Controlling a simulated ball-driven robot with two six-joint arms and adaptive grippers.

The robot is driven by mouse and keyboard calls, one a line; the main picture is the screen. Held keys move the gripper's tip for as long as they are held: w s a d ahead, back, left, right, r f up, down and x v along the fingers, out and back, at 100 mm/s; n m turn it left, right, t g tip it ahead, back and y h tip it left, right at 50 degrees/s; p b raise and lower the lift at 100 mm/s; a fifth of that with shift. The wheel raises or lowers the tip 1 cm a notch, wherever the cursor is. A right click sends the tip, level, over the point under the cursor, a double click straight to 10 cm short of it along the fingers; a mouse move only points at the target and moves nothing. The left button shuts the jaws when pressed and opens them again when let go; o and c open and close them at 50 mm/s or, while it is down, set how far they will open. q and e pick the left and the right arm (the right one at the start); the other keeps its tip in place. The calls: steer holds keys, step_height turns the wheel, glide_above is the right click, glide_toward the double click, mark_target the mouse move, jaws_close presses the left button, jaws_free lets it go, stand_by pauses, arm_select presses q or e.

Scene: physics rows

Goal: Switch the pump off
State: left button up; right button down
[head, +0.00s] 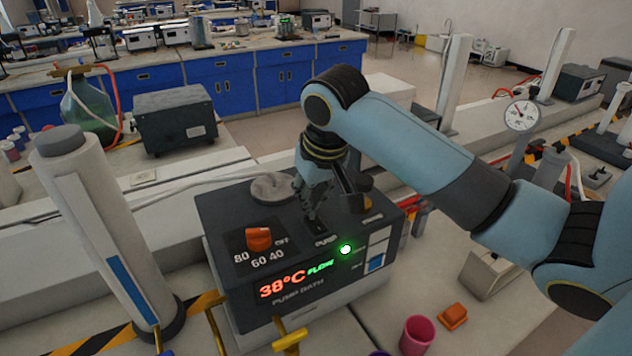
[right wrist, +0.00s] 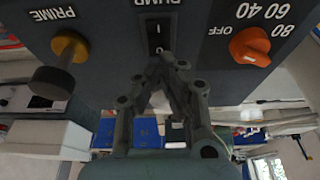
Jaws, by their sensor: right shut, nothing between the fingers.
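The pump bath (head: 222,225) is a dark box whose red display reads 38°C beside a green "FLOW". The black pump switch (right wrist: 157,36), marked I and O, shows in the right wrist view under the word "PUMP". My right gripper (head: 311,214) is shut and empty and points down at the switch. In the right wrist view its fingertips (right wrist: 174,62) are at the O end. I cannot tell whether they touch it, or which end is pressed in. My left gripper is not in view.
An orange dial (head: 258,239) marked OFF, 40, 60 and 80 sits left of the switch. A knob marked PRIME (right wrist: 64,62) stands on the other side. A white column (head: 95,225) rises at left.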

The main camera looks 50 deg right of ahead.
steer(key=shift+f+b, duration=0.35)
steer(key=shift+f, duration=0.75)
stand_by(0.4)
steer(key=shift+r+p, duration=0.8)
steer(key=shift+r, duration=2.75)
